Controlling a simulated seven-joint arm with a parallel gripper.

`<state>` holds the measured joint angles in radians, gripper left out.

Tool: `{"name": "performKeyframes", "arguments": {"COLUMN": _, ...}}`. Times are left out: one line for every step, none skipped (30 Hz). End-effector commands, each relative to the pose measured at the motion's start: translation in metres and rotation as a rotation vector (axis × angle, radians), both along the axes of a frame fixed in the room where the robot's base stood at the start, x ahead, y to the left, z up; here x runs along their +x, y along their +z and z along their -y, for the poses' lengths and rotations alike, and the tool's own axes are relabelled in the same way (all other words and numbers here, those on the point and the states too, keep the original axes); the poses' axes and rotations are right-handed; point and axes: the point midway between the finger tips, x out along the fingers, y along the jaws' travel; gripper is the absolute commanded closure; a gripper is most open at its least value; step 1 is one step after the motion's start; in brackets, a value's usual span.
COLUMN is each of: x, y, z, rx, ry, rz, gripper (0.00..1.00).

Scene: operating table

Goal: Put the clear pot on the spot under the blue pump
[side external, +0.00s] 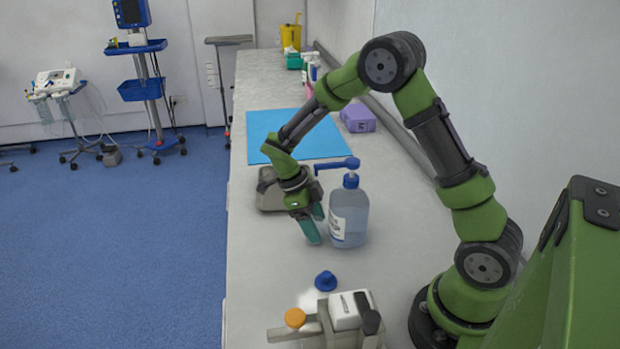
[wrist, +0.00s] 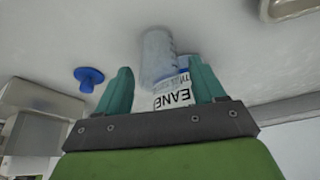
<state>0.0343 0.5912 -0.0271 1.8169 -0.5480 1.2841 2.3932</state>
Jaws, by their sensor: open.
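The clear pot (wrist: 158,54) shows in the wrist view as a pale see-through cylinder with faint marks, just beyond my fingertips. I cannot make it out in the side view. The pump bottle (side external: 349,217) stands upright on the counter, with a blue pump head (side external: 350,181) whose spout points left. Its printed label (wrist: 173,97) appears between my fingers in the wrist view, partly covered. My gripper (side external: 312,228) is open, teal fingers pointing down, left of the bottle; the wrist view shows both fingers apart (wrist: 160,82). I cannot tell whether a finger touches the bottle.
A small blue cap-like piece (side external: 326,281) lies on the counter nearer the camera. A white device with an orange knob (side external: 295,318) stands at the front.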

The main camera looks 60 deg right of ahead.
Motion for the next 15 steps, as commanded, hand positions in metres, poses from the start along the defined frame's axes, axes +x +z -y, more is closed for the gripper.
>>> {"name": "performKeyframes", "arguments": {"x": 0.001, "y": 0.003, "z": 0.000, "rx": 0.000, "ry": -0.001, "rz": 0.002, "gripper": 0.31}}
{"name": "performKeyframes", "arguments": {"x": 0.002, "y": 0.005, "z": 0.000, "rx": 0.000, "ry": 0.000, "rz": 0.002, "gripper": 0.31}}
{"name": "performKeyframes", "arguments": {"x": 0.003, "y": 0.008, "z": -0.001, "rx": 0.000, "ry": 0.001, "rz": 0.004, "gripper": 0.31}}
{"name": "performKeyframes", "arguments": {"x": 0.005, "y": 0.012, "z": -0.002, "rx": -0.001, "ry": 0.002, "rz": 0.005, "gripper": 0.31}}
{"name": "performKeyframes", "arguments": {"x": 0.007, "y": 0.016, "z": -0.003, "rx": -0.001, "ry": 0.002, "rz": 0.005, "gripper": 0.31}}
{"name": "performKeyframes", "arguments": {"x": 0.009, "y": 0.023, "z": -0.004, "rx": -0.001, "ry": 0.002, "rz": 0.005, "gripper": 0.31}}
{"name": "performKeyframes", "arguments": {"x": 0.012, "y": 0.029, "z": -0.005, "rx": -0.002, "ry": 0.003, "rz": 0.006, "gripper": 0.31}}
{"name": "performKeyframes", "arguments": {"x": 0.014, "y": 0.035, "z": -0.006, "rx": -0.002, "ry": 0.001, "rz": 0.007, "gripper": 0.31}}
{"name": "performKeyframes", "arguments": {"x": 0.017, "y": 0.043, "z": -0.007, "rx": -0.002, "ry": 0.002, "rz": 0.007, "gripper": 0.31}}
{"name": "performKeyframes", "arguments": {"x": 0.019, "y": 0.049, "z": -0.009, "rx": -0.001, "ry": 0.002, "rz": 0.006, "gripper": 0.31}}
{"name": "performKeyframes", "arguments": {"x": 0.022, "y": 0.056, "z": -0.010, "rx": -0.001, "ry": 0.002, "rz": 0.006, "gripper": 0.31}}
{"name": "performKeyframes", "arguments": {"x": 0.024, "y": 0.064, "z": -0.011, "rx": 0.000, "ry": 0.001, "rz": 0.006, "gripper": 0.31}}
{"name": "performKeyframes", "arguments": {"x": 0.027, "y": 0.070, "z": -0.012, "rx": -0.002, "ry": 0.002, "rz": 0.005, "gripper": 0.31}}
{"name": "performKeyframes", "arguments": {"x": 0.029, "y": 0.075, "z": -0.013, "rx": -0.002, "ry": 0.002, "rz": 0.005, "gripper": 0.31}}
{"name": "performKeyframes", "arguments": {"x": 0.032, "y": 0.082, "z": -0.015, "rx": -0.001, "ry": 0.002, "rz": 0.006, "gripper": 0.31}}
